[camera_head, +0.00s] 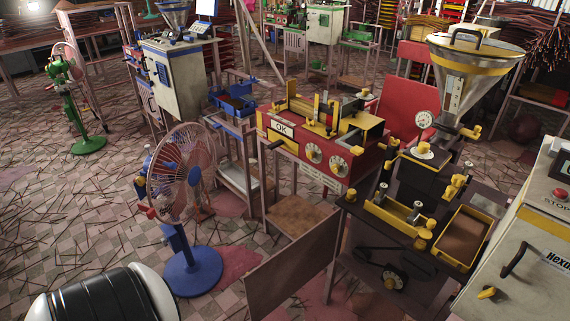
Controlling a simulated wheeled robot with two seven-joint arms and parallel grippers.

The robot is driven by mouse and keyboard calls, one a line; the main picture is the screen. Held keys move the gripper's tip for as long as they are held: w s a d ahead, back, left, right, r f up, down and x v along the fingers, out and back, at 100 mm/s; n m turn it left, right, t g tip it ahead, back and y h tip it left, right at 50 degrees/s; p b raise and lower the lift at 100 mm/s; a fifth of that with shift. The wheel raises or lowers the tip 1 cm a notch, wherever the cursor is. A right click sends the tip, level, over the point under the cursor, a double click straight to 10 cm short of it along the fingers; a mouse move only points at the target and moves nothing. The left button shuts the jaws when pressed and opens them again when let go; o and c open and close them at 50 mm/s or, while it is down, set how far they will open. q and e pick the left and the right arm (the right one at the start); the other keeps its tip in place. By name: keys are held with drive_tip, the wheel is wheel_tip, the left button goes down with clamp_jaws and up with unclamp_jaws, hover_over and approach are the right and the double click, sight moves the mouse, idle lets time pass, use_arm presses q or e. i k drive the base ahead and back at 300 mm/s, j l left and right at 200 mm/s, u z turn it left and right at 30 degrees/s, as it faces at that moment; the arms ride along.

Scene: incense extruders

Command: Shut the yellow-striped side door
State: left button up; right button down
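A pale cabinet stands at the right edge. Its face has a yellow stripe (544,222), a black bar handle (518,260), a yellow latch (487,293) and a label starting "Hexa". This striped face (520,236) is the only one that looks like the yellow-striped door. It is cut off by the right and bottom edges, so I cannot tell whether it is open or shut. A red button with "STOP" lettering (560,194) sits on the sloped panel above. Neither of my grippers is in view.
A black and yellow extruder bench with a steel hopper (474,65) stands left of the cabinet. A brown panel (295,272) stands upright at bottom middle. A blue fan (190,262) is further left. Open tiled floor, littered with sticks, lies left.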

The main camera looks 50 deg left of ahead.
sight(268, 286)
drive_tip(key=k+j, duration=0.1)
drive_tip(key=j, duration=0.35)
drive_tip(key=k+j+z, duration=0.15)
drive_tip(key=j, duration=0.25)
drive_tip(key=k+j, duration=0.1)
drive_tip(key=j, duration=0.3)
drive_tip(key=k+j+z, duration=0.1)
drive_tip(key=j, duration=0.35)
drive_tip(key=k+j+z, duration=0.1)
drive_tip(key=j, duration=0.3)
drive_tip(key=k+j, duration=0.25)
drive_tip(key=k+j+z, duration=0.15)
drive_tip(key=j, duration=0.35)
